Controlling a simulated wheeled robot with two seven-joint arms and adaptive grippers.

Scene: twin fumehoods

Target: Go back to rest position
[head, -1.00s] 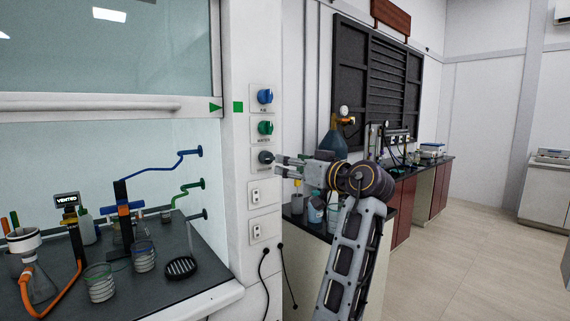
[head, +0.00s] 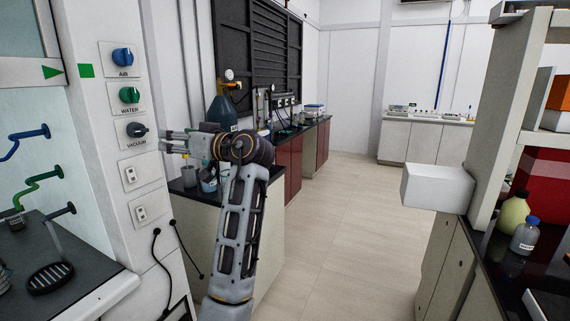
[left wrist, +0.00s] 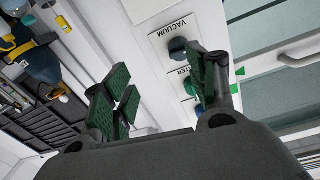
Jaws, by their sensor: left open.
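My left gripper (head: 164,141) is open and empty, just right of the fumehood's control post in the head view. Its two green-padded fingers (left wrist: 160,92) stand wide apart in the left wrist view. The dark vacuum knob (head: 137,130) is on the post, left of the fingertips and apart from them in the head view. It also shows in the left wrist view (left wrist: 178,48), near one finger. My right gripper is not in view.
The green water knob (head: 129,95) and blue air knob (head: 123,56) sit above. A dark-topped bench (head: 246,160) with bottles stands behind my arm. Open floor (head: 345,220) lies in the middle. A shelved bench (head: 490,250) with bottles and a white box (head: 437,188) stands right.

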